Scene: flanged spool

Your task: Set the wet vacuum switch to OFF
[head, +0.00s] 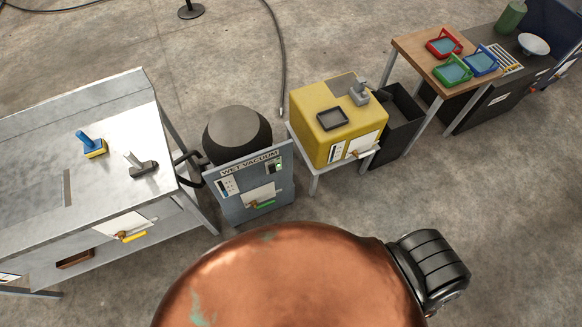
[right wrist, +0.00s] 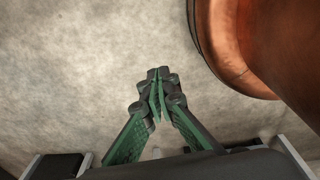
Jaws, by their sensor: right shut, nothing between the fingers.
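The wet vacuum (head: 213,196) stands on the floor left of centre in the head view, a grey-blue panel under a black rounded drum (head: 237,135). Its panel carries the label "WET VACUUM". A small switch box (head: 278,166) with a green and white mark sits at the panel's upper right; its setting is too small to read. My right gripper (right wrist: 159,88) shows only in the right wrist view, its green-and-black fingers shut and empty over bare floor. The wet vacuum is not in that view. My left gripper is in neither view.
A metal workbench (head: 60,140) stands left of the vacuum, with a blue-handled tool (head: 88,143) on it. A yellow machine (head: 322,135) on a stand is to the right, beside a dark bin (head: 402,112). A wooden table (head: 412,50) stands farther right. Concrete floor (head: 500,200) at right is clear.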

